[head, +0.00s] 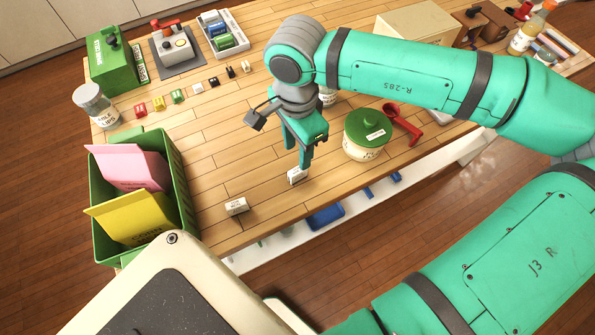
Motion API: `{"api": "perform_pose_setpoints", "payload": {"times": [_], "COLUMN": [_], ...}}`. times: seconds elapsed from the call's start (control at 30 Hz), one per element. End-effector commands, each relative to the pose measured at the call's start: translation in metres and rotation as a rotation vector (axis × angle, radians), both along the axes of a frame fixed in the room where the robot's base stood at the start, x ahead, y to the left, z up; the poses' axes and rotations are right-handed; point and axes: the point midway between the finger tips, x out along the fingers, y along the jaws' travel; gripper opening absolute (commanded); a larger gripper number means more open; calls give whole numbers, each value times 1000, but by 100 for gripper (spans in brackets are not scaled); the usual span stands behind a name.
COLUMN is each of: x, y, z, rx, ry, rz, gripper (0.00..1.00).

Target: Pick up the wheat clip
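I cannot tell for certain which piece is the wheat clip, as the small labels are not readable. A small whitish labelled block (296,177) lies near the front edge of the wooden table, just below my gripper. A similar cream block (236,206) lies farther left. A row of small clips, with a red one (140,110), a yellow one (158,104), a green one (178,96) and a pale one (246,67), stands farther back. My gripper (298,153) points down with its fingers apart, seemingly empty. Whether a fingertip touches the whitish block is unclear.
A green bin (181,185) with pink and yellow folders stands at the left edge. A lidded green canister (367,132) and a red scoop (404,123) stand right of my gripper. A jar (95,105), a green box (112,62) and a tray (222,34) are farther back.

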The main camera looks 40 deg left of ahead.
Motion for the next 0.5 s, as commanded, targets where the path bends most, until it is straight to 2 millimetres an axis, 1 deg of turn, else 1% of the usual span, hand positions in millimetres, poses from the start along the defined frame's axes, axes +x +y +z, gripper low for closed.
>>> {"api": "perform_pose_setpoints", "payload": {"times": [0.2, 0.3, 0.5], "x": [-1, -1, -1], "y": [0, 0, 0], "z": [-33, -43, -55], "rx": [1, 1, 1], "ry": [3, 2, 4], "rz": [1, 1, 0], "gripper": [39, 39, 39]}}
